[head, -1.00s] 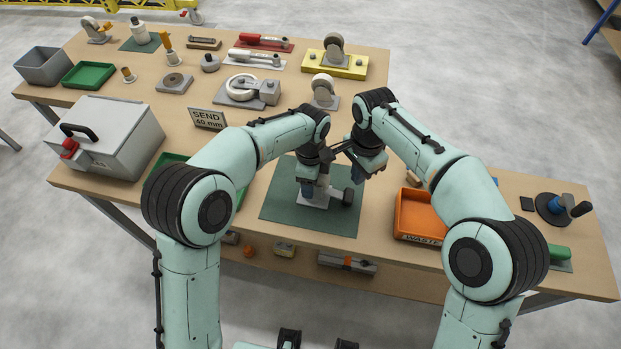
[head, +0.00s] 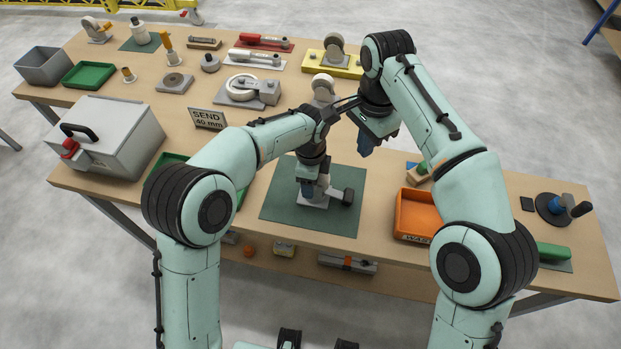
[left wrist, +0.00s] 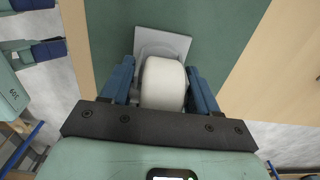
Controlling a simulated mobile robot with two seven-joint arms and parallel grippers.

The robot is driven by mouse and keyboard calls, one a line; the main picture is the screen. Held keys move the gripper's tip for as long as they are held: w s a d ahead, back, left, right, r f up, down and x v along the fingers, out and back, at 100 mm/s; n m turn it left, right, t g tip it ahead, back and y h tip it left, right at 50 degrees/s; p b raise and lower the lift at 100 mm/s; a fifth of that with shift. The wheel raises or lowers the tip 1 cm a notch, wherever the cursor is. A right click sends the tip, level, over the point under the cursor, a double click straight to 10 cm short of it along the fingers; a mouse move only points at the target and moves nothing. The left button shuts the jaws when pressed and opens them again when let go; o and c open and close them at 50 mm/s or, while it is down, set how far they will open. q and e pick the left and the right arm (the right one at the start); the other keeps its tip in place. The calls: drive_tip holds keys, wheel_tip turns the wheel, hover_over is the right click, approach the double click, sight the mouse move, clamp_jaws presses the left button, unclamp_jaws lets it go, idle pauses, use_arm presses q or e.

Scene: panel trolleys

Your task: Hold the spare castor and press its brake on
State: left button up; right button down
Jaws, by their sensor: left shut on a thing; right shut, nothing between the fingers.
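The spare castor sits on the green mat (head: 272,208) at the front middle of the table. In the head view its pale grey plate (head: 313,203) and a dark pedal-like end (head: 348,196) show beside the left gripper. My left gripper (head: 308,188) reaches down and is shut on the castor. In the left wrist view its blue fingers stand on either side of the white wheel (left wrist: 163,83), with the plate (left wrist: 170,42) beyond. My right gripper (head: 365,148) is shut, empty and raised above the mat's back right, apart from the castor. I cannot tell the brake's position.
An orange waste tray (head: 416,216) stands right of the mat. A grey lidded box (head: 105,137) and a "SEND 40 mm" sign (head: 207,118) are to the left.

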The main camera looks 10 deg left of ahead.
use_arm(q)
drive_tip(key=o, duration=1.8)
drive_tip(key=shift+r, duration=0.15)
wheel_tip(320, 180, up, 12)
drive_tip(key=shift+f, duration=0.1)
